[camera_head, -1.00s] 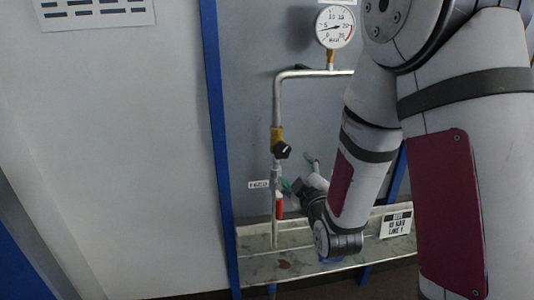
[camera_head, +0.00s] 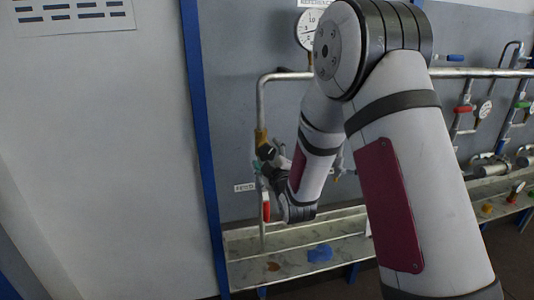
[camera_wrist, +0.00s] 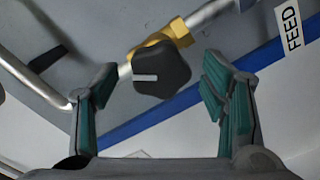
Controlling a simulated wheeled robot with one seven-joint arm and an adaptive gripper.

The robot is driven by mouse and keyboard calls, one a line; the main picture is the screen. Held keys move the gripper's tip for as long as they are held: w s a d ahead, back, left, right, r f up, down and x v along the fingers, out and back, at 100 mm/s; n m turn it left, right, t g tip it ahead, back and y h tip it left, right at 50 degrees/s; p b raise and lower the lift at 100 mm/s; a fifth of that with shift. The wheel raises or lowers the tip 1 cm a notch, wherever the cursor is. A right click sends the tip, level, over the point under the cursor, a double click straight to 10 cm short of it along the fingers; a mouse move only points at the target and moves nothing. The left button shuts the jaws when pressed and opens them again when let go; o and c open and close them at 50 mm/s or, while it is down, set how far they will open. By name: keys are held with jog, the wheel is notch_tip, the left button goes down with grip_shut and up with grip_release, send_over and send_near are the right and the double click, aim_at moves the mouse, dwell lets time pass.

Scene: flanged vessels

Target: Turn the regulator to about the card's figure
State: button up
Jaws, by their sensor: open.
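The regulator is a black lobed knob with a white mark (camera_wrist: 162,70) on a brass body (camera_wrist: 172,40). In the head view the knob (camera_head: 265,152) is on the upright pipe at left. My gripper (camera_wrist: 158,80) is open, one finger on each side of the knob, with visible gaps. In the head view my gripper (camera_head: 266,168) is at the knob and partly covers it. The round pressure gauge (camera_head: 307,28) above the pipe is partly hidden by my arm, and its needle is unclear. The card is nearly all hidden behind my arm.
A FEED label (camera_wrist: 291,28) is beside the pipe. A red valve handle (camera_head: 266,211) is below the regulator. A blue cloth-like thing (camera_head: 320,253) lies on the ledge (camera_head: 245,270). More pipes and valves (camera_head: 464,108) are at right.

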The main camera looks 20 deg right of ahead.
jog(key=shift+w, duration=1.05)
jog(key=c, duration=1.1)
jog(key=shift+c, duration=0.2)
